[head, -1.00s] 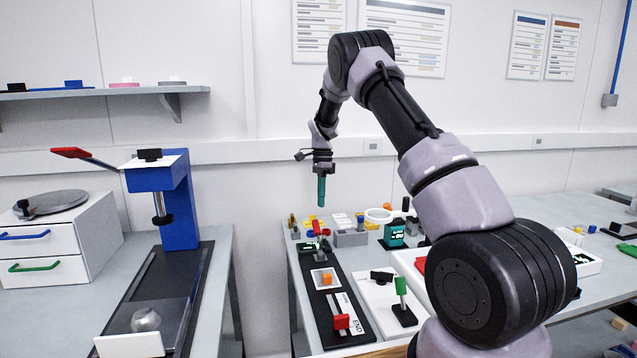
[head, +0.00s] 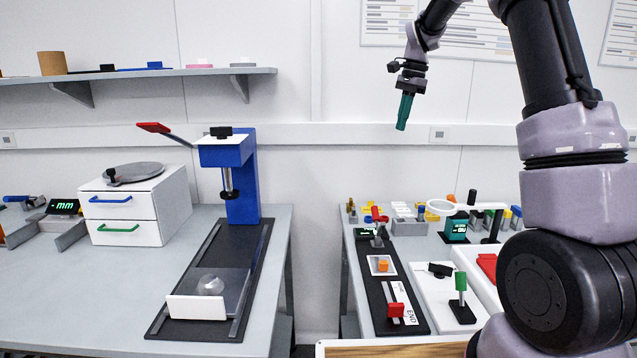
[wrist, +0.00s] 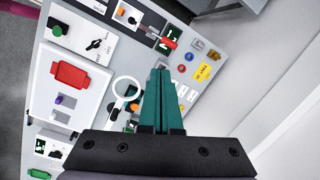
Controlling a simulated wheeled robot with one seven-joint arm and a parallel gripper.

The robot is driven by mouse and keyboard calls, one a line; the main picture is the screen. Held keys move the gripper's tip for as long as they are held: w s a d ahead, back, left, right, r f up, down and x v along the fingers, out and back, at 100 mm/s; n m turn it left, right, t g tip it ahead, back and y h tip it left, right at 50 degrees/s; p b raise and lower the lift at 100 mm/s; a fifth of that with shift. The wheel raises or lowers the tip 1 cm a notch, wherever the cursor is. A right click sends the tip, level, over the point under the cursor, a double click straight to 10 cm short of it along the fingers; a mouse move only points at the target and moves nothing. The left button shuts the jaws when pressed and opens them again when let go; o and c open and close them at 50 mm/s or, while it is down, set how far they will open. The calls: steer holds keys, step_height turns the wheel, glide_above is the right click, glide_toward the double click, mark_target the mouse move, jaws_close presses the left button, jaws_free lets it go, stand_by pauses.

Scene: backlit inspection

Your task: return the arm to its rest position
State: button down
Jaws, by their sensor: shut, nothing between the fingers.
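My gripper (head: 404,111) hangs in the air at the upper right of the head view, in front of the wall and well above the right-hand bench. Its green fingers point down with a slight tilt and are shut together with nothing between them. In the wrist view the fingers (wrist: 160,100) lie side by side, with the bench far below them. My arm rises from the lower right, and its upper part runs out of the top of the head view.
A blue press (head: 241,175) with a red lever stands on the left bench beside a white drawer unit (head: 138,205). A gap separates the benches.

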steer(key=s+r+n+t, duration=0.2)
steer(key=s+r, duration=0.2)
steer(key=s, duration=0.4)
steer(key=s+r+n+t, duration=0.1)
steer(key=s+r+n, duration=0.1)
steer(key=s+r, duration=0.45)
steer(key=s+f+n+t, duration=0.2)
steer(key=s, duration=0.7)
steer(key=s+f+n+t, duration=0.1)
steer(key=s+f+n, duration=0.1)
steer(key=s, duration=0.8)
steer(key=shift+s+f+n+t, duration=0.3)
steer(key=shift+f+n+t, duration=0.1)
steer(key=shift+f, duration=0.2)
